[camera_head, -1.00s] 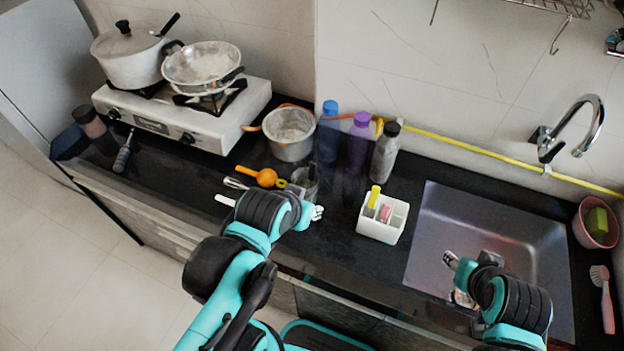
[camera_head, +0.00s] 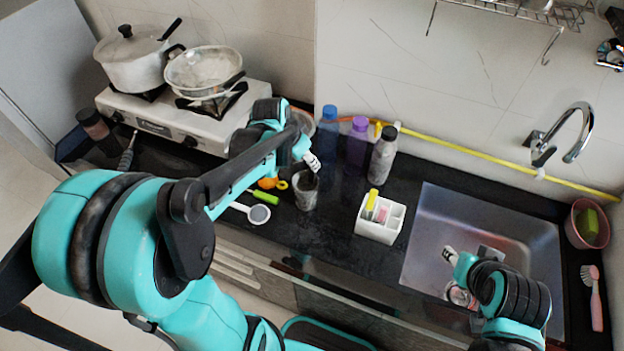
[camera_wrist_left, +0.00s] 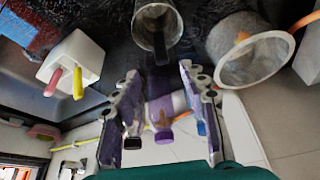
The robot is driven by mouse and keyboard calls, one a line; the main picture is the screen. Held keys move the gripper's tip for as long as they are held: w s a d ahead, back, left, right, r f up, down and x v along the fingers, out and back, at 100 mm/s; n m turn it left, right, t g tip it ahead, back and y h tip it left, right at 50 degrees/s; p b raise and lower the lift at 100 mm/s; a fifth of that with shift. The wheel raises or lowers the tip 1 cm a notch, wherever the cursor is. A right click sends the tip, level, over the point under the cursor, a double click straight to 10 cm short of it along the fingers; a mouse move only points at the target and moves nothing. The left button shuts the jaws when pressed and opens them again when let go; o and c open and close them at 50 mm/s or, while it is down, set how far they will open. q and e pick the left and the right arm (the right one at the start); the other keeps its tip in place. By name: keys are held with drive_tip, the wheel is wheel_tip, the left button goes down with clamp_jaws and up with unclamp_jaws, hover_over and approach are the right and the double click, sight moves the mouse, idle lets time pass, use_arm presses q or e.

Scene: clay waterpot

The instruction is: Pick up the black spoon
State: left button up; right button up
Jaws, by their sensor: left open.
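A grey metal cup (camera_head: 305,190) stands on the black counter, left of the white caddy. In the left wrist view, a dark handle, likely the black spoon (camera_wrist_left: 160,46), sticks out of the cup (camera_wrist_left: 143,30). In the head view I cannot make the spoon out. My left gripper (camera_head: 312,162) is just above and behind the cup. In the left wrist view its fingers (camera_wrist_left: 158,75) are apart with nothing between them; the cup and handle lie beyond the tips. My right gripper (camera_head: 450,256) is over the sink; its jaws are too small to judge.
Blue, purple and grey bottles (camera_head: 382,155) stand behind the cup. The white caddy (camera_head: 375,232) is to its right, the sink (camera_head: 430,215) further right. A pot (camera_wrist_left: 222,45) stands close by.

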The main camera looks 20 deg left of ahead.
use_arm(q)
drive_tip(key=b, duration=0.3)
hover_over(311, 184)
drive_tip(key=w, duration=0.2)
wheel_tip(311, 184, down, 8)
drive_tip(key=shift+s+r, duration=0.1)
drive_tip(key=shift+s, duration=0.05)
drive_tip(key=shift+r, duration=0.1)
drive_tip(key=shift+c, duration=0.9)
clamp_jaws()
